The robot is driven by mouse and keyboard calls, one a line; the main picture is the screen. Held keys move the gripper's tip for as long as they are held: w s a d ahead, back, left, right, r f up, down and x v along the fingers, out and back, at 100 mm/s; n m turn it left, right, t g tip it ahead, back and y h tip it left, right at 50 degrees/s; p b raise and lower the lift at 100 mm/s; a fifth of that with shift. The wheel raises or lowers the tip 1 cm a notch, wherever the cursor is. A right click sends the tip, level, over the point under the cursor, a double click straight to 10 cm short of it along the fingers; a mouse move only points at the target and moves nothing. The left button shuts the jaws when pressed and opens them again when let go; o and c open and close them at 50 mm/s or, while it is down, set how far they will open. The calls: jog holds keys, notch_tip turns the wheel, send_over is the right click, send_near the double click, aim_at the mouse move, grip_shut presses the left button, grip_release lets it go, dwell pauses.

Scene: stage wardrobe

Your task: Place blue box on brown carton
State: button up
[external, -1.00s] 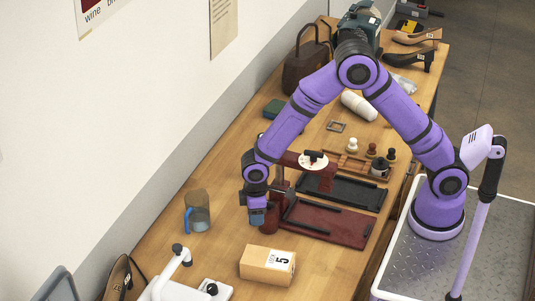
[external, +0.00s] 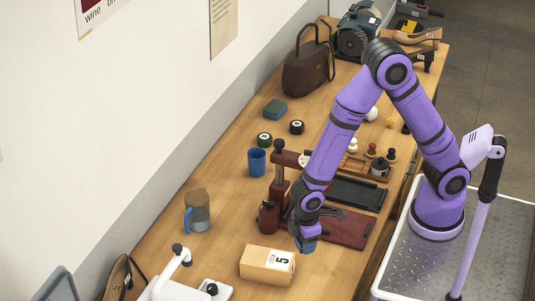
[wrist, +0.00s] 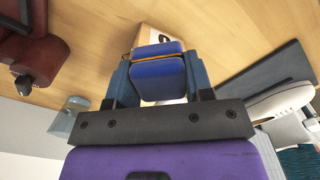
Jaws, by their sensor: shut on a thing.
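The brown carton (external: 258,262) lies on the table at the lower middle of the external view, with a white label marked 5. My gripper (external: 307,243) is above the table, to the right of the carton and slightly behind it. In the wrist view my gripper (wrist: 160,66) is shut on the blue box (wrist: 158,78), with a finger on each side. The box shows an orange line across it. A small part of what looks like the carton (wrist: 152,36) shows beyond the box, which hides the rest. The box and carton appear apart.
A dark red press (external: 268,215) stands close left of my gripper, with a dark red board (external: 345,228) to its right. A jug (external: 197,212), a blue cup (external: 257,161) and a white appliance (external: 172,275) are left of these. Bare table surrounds the carton.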

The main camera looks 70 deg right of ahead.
send_over(268, 258)
jog(key=shift+f, duration=2.25)
jog(key=shift+f, duration=0.2)
jog(key=o, duration=0.9)
jog(key=shift+r, duration=0.1)
notch_tip(268, 258, up, 12)
jog(key=shift+r, duration=0.1)
jog(key=shift+d+r, duration=0.1)
